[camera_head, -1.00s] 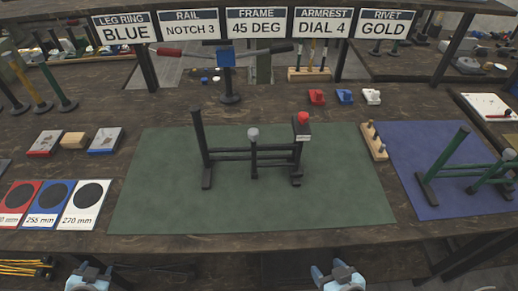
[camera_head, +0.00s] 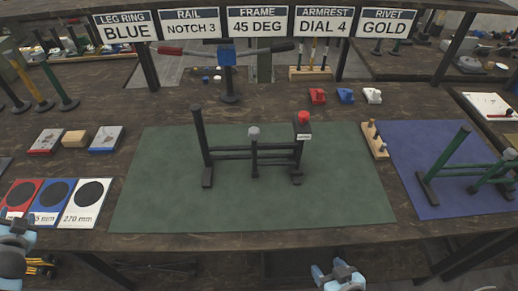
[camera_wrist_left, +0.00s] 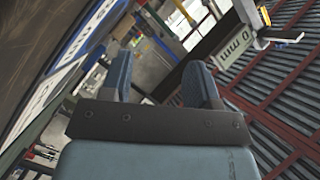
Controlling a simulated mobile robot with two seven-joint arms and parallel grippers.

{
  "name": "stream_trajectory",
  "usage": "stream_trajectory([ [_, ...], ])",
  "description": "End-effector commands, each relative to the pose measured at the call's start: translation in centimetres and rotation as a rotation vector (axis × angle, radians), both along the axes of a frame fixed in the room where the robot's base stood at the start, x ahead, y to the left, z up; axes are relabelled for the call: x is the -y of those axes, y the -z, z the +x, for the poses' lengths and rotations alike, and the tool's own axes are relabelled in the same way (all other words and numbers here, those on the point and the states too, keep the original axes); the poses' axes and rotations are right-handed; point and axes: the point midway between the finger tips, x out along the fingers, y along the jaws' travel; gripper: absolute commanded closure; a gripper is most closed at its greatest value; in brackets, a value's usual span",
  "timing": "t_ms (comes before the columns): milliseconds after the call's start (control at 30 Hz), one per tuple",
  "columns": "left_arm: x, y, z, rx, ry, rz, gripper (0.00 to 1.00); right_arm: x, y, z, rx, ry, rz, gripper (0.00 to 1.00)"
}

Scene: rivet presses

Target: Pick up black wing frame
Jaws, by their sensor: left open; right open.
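A black frame (camera_head: 255,154) stands upright on the green mat (camera_head: 150,190), with posts, cross bars, a grey knob and a red-topped block. A winged stand (camera_head: 228,75) with a blue centre and red and black ends stands behind it. I cannot tell which of these is the black wing frame. My left gripper (camera_head: 14,232) is low at the left edge in the head view, apart from both. In the left wrist view its fingers (camera_wrist_left: 160,85) are spread and empty. My right gripper (camera_head: 338,272) is open and empty at the bottom, in front of the table edge.
A green frame (camera_head: 455,172) stands on the blue mat (camera_head: 410,192) at right. Ring cards (camera_head: 85,203) lie at the left front. Small blocks (camera_head: 75,139) and a pegged wooden piece (camera_head: 374,140) flank the green mat. The mat's front is clear. Sign boards (camera_head: 257,22) hang behind.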

Motion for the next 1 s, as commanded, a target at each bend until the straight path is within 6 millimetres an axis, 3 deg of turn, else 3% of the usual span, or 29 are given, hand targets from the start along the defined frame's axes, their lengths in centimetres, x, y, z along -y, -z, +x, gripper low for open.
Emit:
stream_trajectory([
  [167, 7.4, -3.0, 4.7, 0.115, 0.183, -0.046, 0.45, 0.0, 0.0, 0.0, 0.0, 0.0, 0.0, 0.42],
  [400, 20.7, -8.8, 9.3, 0.303, 0.495, -0.143, 0.45, 0.0, 0.0, 0.0, 0.0, 0.0, 0.0, 0.42],
  [467, 24.7, -8.6, 10.0, 0.326, 0.532, -0.223, 0.45, 0.0, 0.0, 0.0, 0.0, 0.0, 0.0, 0.42],
  [633, 33.5, -5.7, 11.1, 0.324, 0.477, -0.486, 0.45, 0.0, 0.0, 0.0, 0.0, 0.0, 0.0, 0.42],
  [800, 42.4, -5.5, 11.6, 0.362, 0.43, -0.714, 0.45, 0.0, 0.0, 0.0, 0.0, 0.0, 0.0, 0.42],
  [900, 46.1, -6.1, 11.6, 0.389, 0.411, -0.805, 0.45, 0.0, 0.0, 0.0, 0.0, 0.0, 0.0, 0.42],
  [1000, 48.2, -6.6, 11.5, 0.409, 0.4, -0.86, 0.45, 0.0, 0.0, 0.0, 0.0, 0.0, 0.0, 0.42],
])
